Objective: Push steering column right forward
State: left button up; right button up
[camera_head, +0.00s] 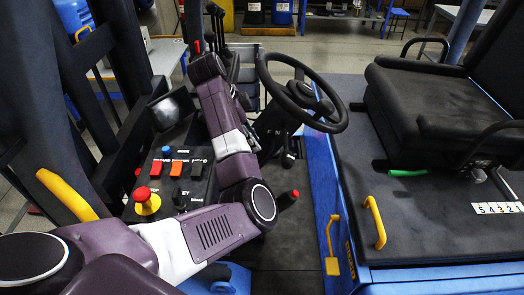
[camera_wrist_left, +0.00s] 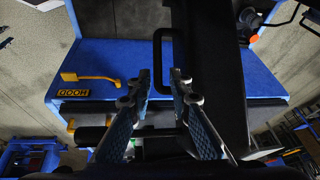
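The steering column (camera_head: 272,128) is dark, marked with the letters F and N, and stands tilted in the middle of the head view. Its black steering wheel (camera_head: 345,117) is on top. My purple left arm comes in from the left and bends up beside the column's left side. My left gripper (camera_head: 241,98) is mostly hidden behind its wrist, left of the wheel. In the left wrist view my left gripper (camera_wrist_left: 161,78) has its two blue-padded fingers apart, with no held object visible. I cannot tell whether it touches the column. My right gripper is not in view.
A black seat (camera_head: 430,105) stands on the right. A panel with coloured switches (camera_head: 176,168) and a red button (camera_head: 143,194) lies left of my forearm. A black lever with a red tip (camera_head: 288,199) and yellow handles (camera_head: 375,222) are near the front.

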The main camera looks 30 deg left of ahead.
aim_at(261, 151)
pick_arm(q)
jog(key=x, duration=0.5)
jog(key=shift+w+p, duration=0.15)
jog(key=shift+p, duration=0.2)
jog(key=shift+w+d+f, duration=0.1)
jog(key=shift+f, duration=0.25)
jog(key=shift+d+f, duration=0.15)
jog(key=shift+f, duration=0.15)
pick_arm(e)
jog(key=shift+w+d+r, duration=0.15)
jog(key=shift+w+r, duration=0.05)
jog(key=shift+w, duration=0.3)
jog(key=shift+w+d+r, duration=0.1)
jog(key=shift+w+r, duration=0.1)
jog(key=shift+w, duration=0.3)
pick_arm(q)
jog(key=c, duration=0.4)
jog(key=shift+r, duration=0.1)
grip_shut()
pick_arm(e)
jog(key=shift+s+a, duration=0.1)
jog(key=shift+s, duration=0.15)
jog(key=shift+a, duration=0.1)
